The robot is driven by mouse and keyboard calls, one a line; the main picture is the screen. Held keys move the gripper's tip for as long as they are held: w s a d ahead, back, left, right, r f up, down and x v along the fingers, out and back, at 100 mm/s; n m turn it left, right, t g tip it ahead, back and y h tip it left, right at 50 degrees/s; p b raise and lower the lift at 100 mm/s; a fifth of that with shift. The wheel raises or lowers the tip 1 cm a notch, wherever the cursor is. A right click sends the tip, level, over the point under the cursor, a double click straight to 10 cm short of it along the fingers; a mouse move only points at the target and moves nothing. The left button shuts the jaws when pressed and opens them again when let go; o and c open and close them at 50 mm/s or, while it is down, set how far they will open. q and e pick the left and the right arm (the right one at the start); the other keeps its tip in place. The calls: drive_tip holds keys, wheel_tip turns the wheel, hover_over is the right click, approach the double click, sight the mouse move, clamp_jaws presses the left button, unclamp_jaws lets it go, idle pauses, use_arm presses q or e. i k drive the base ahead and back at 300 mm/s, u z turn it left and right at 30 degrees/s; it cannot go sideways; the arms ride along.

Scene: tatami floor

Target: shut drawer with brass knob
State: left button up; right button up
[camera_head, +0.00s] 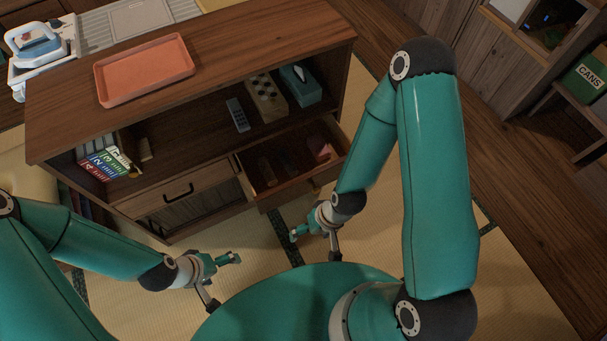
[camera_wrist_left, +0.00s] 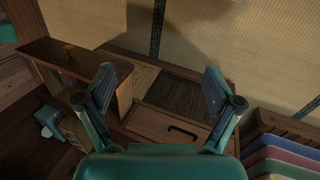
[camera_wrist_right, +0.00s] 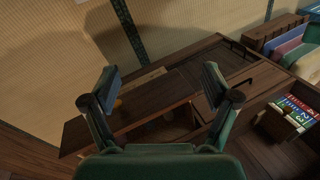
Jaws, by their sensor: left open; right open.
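The drawer (camera_head: 262,201) at the right of the wooden cabinet (camera_head: 330,50) stands pulled out, with several dim items inside. My left gripper (camera_head: 232,260) is open and empty, further left and in front of the cabinet.
A closed drawer with a black bar handle (camera_head: 178,192) is left of the open one. An orange tray (camera_head: 145,70) lies on the cabinet top. Books (camera_head: 103,163), a remote (camera_head: 237,115) and a tissue box (camera_head: 300,85) sit on the shelf. Tatami is clear in front.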

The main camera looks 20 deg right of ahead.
sight(313, 176)
drive_tip(key=z, duration=2.4)
drive_tip(key=k, duration=0.15)
drive_tip(key=u, duration=1.45)
drive_tip(key=k, duration=0.6)
drive_tip(key=u, duration=1.05)
drive_tip(key=i, duration=0.5)
drive_tip(key=z, duration=0.1)
